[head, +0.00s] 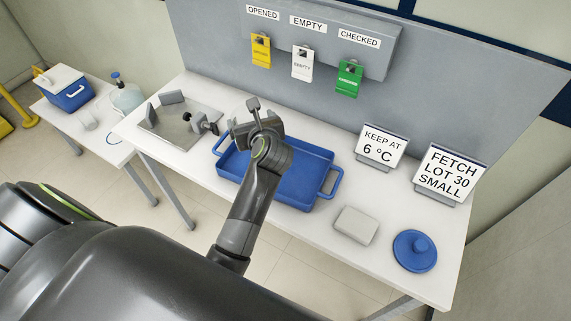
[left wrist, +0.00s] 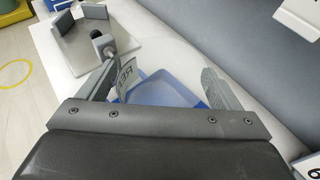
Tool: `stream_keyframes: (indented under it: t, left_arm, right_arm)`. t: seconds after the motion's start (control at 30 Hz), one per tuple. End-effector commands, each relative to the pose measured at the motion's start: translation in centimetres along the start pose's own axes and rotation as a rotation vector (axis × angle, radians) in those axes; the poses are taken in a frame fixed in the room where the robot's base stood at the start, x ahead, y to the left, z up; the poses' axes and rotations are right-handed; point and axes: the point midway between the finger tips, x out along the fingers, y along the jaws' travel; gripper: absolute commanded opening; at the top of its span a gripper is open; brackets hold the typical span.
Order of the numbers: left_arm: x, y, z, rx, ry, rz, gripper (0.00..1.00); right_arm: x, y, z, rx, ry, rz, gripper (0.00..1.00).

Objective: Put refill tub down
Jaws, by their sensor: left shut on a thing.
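The refill tub (left wrist: 127,74) shows in the left wrist view as a pale, translucent container with a partly readable label starting "RE". My left gripper (left wrist: 160,86) is shut on it, with one finger on each side. In the head view my left gripper (head: 258,124) is over the back left part of the blue tray (head: 308,178) and mostly hides the tub. The tray's blue also shows beyond the tub in the left wrist view. I cannot tell whether the tub touches the tray. My right gripper is not in view.
A grey metal fixture (head: 168,132) with upright plates and a clamp knob stands left of the tray. A pale block (head: 355,225), a blue knobbed lid (head: 415,251) and two signs (head: 381,145) (head: 450,172) are to the right. Coloured tags hang on the back panel (head: 430,100).

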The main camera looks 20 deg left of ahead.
Motion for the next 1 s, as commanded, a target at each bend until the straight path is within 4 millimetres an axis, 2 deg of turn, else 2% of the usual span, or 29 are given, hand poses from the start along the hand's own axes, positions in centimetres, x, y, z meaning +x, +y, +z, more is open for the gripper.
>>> stream_keyframes:
  t: [0.2, 0.47, 0.67, 1.0]
  left_arm:
    - [1.4, 0.1, -3.6, 0.006, 0.005, 0.0, 0.63]
    - [2.3, 0.1, -5.9, 0.005, 0.003, 0.001, 0.63]
    - [3.3, 0.1, -8.3, 0.004, 0.003, 0.0, 0.63]
    - [3.6, 0.1, -8.9, 0.001, 0.001, -0.001, 0.63]
  right_arm:
    - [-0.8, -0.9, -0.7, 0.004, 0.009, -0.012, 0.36]
    - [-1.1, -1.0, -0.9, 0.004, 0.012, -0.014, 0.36]
    - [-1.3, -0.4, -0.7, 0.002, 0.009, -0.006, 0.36]
    - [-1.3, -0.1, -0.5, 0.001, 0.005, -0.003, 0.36]
